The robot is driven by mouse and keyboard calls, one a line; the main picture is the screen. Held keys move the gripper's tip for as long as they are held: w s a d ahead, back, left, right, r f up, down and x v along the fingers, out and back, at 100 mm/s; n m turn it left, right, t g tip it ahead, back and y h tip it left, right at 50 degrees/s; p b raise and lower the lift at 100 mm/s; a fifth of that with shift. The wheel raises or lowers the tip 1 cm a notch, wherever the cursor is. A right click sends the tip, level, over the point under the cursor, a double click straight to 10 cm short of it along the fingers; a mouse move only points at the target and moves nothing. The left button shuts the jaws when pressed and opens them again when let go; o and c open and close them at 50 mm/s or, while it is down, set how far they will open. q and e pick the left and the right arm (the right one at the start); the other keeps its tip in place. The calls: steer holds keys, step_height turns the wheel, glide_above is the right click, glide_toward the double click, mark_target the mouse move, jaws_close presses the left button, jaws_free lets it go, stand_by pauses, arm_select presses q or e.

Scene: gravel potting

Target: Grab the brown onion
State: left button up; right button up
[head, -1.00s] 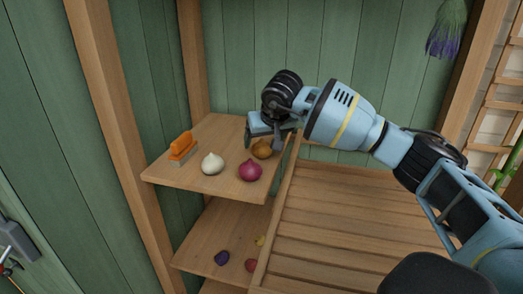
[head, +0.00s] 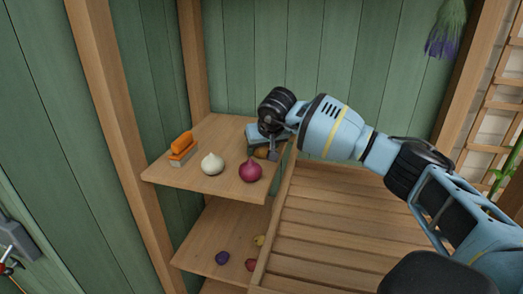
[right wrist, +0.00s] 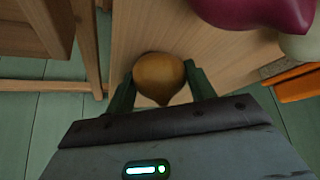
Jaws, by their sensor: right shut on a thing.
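The brown onion (head: 262,153) is on the upper wooden shelf (head: 215,180), near its right edge, mostly covered by my gripper in the head view. In the right wrist view the brown onion (right wrist: 159,76) sits between the two green fingers. My right gripper (head: 264,148) is shut on it, with a finger on each side in the right wrist view (right wrist: 158,88). I cannot tell whether the onion still touches the shelf. My left gripper is not in view.
A red onion (head: 250,170) and a white onion (head: 212,163) stand close by on the same shelf. An orange-handled brush (head: 182,149) lies at the left. A lower shelf (head: 205,245) holds small items. A slatted bench (head: 340,225) is at right.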

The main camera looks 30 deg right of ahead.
steer(key=shift+r, duration=0.1)
steer(key=shift+c, duration=0.3)
step_height(320, 180, up, 10)
steer(key=shift+f, duration=0.1)
